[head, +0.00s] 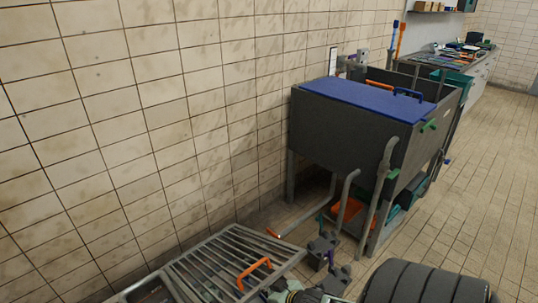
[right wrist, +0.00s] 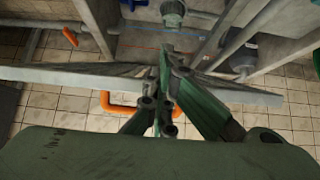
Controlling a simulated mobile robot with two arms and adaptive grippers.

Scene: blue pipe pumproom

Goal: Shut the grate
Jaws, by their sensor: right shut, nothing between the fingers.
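The grate (head: 222,262), a panel of grey metal bars, is at the bottom middle of the head view. It appears tilted, but I cannot tell its exact angle. An orange handle (head: 254,272) is on it. In the right wrist view the orange handle (right wrist: 104,103) is partly hidden behind my right gripper (right wrist: 163,80), and grate bars (right wrist: 65,75) spread to both sides. The right gripper's fingers are shut and empty, close to the handle; contact is unclear. Only a greenish part of it shows at the bottom of the head view. My left gripper is not in view.
A grey metal rim (head: 150,286) shows left of the grate. A dark tank (head: 335,130) with a blue lid (head: 368,98) stands behind, with grey pipes (head: 388,165) and an orange bin (head: 350,210) below. A tiled wall bounds the left; open floor (head: 480,200) lies right.

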